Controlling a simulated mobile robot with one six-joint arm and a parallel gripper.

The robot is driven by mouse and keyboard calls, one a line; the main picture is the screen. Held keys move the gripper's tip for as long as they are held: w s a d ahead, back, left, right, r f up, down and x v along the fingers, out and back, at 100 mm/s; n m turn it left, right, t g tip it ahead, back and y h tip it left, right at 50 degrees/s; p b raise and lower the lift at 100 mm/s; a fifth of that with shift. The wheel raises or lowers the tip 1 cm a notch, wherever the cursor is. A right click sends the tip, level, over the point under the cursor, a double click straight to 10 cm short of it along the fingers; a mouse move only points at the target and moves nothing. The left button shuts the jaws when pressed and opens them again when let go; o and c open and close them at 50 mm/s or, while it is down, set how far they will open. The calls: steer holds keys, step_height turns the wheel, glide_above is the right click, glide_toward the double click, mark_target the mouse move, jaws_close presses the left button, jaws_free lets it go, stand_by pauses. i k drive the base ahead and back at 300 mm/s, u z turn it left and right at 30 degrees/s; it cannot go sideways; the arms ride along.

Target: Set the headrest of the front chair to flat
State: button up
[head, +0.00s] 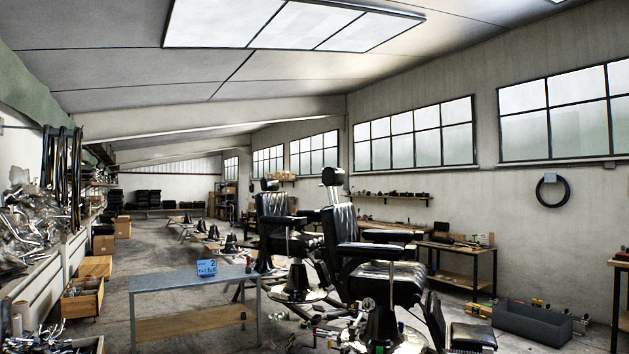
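The front chair (388,281) is a black padded barber chair right of the middle, with a chrome base on the floor. Its headrest (333,177) is a small black pad at the top of the backrest (342,228), held on a pale post. The headrest stands upright above the backrest. A second black barber chair (272,222) stands behind it to the left, with its own headrest (270,185). My gripper is not in the head view, so its place relative to the chair does not show.
A low grey-topped table (190,279) with a blue sign (212,267) stands left of the chairs. A dark grey bin (533,324) and loose parts lie on the floor at right. Workbenches (462,257) line the right wall. Open floor (150,248) runs along the left.

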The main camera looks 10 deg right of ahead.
mark_target(332, 176)
steer(key=u, duration=0.25)
steer(key=i, duration=5.3)
